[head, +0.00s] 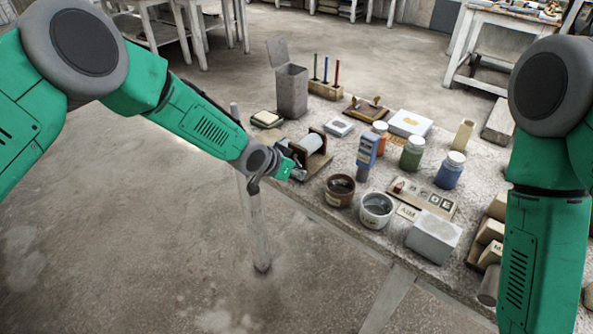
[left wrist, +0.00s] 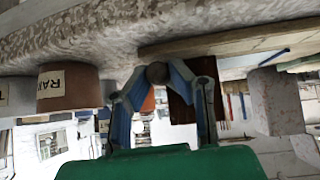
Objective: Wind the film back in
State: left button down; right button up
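A wooden winder (head: 318,131) with upright cheeks and a pale roll (head: 307,144) stands near the left edge of the table. My left gripper (head: 297,174) is at the winder's near side, low by the tabletop. In the left wrist view, which is upside down, my left gripper's blue fingertips close from both sides on a small round dark knob (left wrist: 157,73), apparently the winder's crank knob. The gripper hides the crank in the head view. I cannot make out a loose film strip. My right arm shows at the right, but its gripper is out of view.
A brown pot (head: 340,190) and a grey pot (head: 376,209) stand just right of the gripper. A blue-grey device (head: 367,150) stands behind them. A tall open-lidded box (head: 292,91) is behind the winder. The floor left of the table is mostly clear.

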pick_arm(q)
jog(key=shift+d, duration=0.1)
jog(key=shift+w+f+m+t+y, duration=0.1)
jog(key=shift+m+t+y, duration=0.2)
jog(key=shift+t+y, duration=0.1)
jog(key=c, duration=1.4)
grip_release()
jog(key=shift+c, duration=0.2)
jog(key=shift+a, duration=0.2)
jog(key=v, duration=1.2)
jog(key=shift+d, duration=0.1)
